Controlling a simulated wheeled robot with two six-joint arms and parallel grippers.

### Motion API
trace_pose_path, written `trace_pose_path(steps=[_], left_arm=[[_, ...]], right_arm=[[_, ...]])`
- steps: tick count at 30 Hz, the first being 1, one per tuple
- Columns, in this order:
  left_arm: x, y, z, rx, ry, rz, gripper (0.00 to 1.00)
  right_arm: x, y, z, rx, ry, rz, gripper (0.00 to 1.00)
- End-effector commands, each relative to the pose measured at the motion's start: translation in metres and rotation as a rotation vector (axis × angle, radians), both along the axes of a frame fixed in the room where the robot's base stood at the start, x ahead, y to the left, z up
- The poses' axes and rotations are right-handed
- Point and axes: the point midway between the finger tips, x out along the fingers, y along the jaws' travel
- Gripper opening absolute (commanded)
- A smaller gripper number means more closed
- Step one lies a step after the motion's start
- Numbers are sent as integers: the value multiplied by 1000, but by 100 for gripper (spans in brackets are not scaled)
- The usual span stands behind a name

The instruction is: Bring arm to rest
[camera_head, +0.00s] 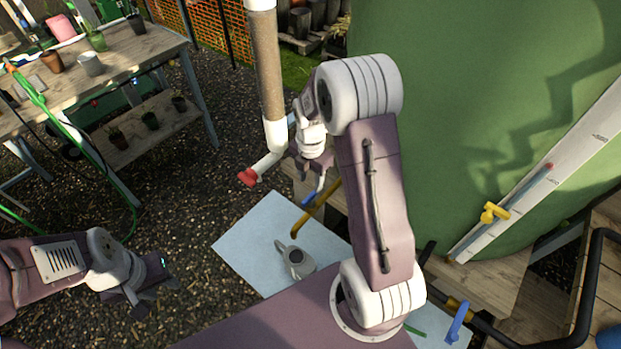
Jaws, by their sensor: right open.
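My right arm rises from my body at the lower middle and bends over at the top, its purple link in front of the green tank. My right gripper (313,172) hangs at the end of this arm, just right of the pipe's lower elbow. It is open, and I see nothing held in it. Whether it touches the pipe I cannot tell. My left arm comes in from the lower left edge. My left gripper (154,293) is over the dark gravel, left of the pale mat; its jaw opening is unclear.
A vertical pipe (268,80) with a red cap (248,177) stands beside my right gripper. A green tank (480,90) fills the right, with a yellow tap (493,212). A grey can (297,261) stands on a pale mat (250,240). A potting bench (125,75) is upper left.

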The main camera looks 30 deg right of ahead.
Motion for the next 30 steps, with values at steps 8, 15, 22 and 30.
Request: trace_pose_path(steps=[8, 15, 22, 30], left_arm=[[0, 0, 0, 0, 0, 0, 36], [0, 0, 0, 0, 0, 0, 36], [0, 0, 0, 0, 0, 0, 36], [0, 0, 0, 0, 0, 0, 36]], right_arm=[[1, 2, 0, 0, -1, 6, 43], [-30, 51, 52, 3, -97, -40, 43], [-94, 72, 51, 60, -100, -823, 43], [-130, 74, 33, 94, -53, -1758, 43]])
